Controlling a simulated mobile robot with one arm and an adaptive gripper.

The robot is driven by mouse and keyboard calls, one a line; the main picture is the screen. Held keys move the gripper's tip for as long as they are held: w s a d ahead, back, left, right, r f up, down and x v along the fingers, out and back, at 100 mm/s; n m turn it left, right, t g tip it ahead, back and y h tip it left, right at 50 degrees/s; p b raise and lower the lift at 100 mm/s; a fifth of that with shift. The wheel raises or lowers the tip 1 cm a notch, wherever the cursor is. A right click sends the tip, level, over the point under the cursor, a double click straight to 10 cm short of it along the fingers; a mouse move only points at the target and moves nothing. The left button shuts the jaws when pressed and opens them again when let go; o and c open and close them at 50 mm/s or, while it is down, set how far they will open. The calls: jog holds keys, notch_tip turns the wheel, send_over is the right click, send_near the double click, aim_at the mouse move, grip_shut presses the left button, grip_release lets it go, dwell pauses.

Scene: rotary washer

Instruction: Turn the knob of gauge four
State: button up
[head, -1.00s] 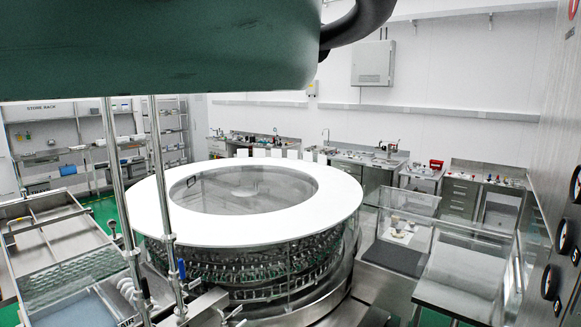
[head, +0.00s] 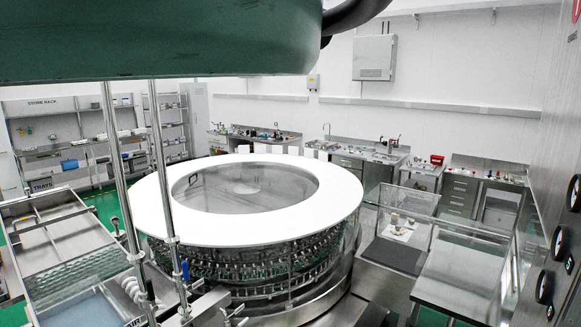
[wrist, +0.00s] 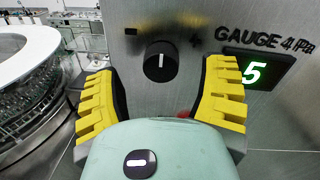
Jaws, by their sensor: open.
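In the wrist view, the round black knob (wrist: 160,61) of gauge four sits on a metal panel, with its white mark pointing straight up. The label "GAUGE 4" (wrist: 262,40) is to its upper right, and the display (wrist: 257,69) below the label reads a green 5. My gripper (wrist: 162,74) is open and faces the panel. One yellow finger shows on each side of the knob, with a visible gap on both sides. How far the fingertips are from the panel is hard to tell. My gripper is not visible in the head view.
In the head view, the metal panel along the right edge carries several black knobs (head: 557,243). The large round washer with a white ring top (head: 150,205) fills the middle. A clear-walled case (head: 425,205) stands between washer and panel. Workbenches line the back wall.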

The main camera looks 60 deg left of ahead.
jog(key=shift+x, duration=1.4)
jog(key=shift+c, duration=0.3)
jog(key=shift+d, duration=0.1)
jog(key=c, duration=1.1)
jog(key=shift+c, duration=0.3)
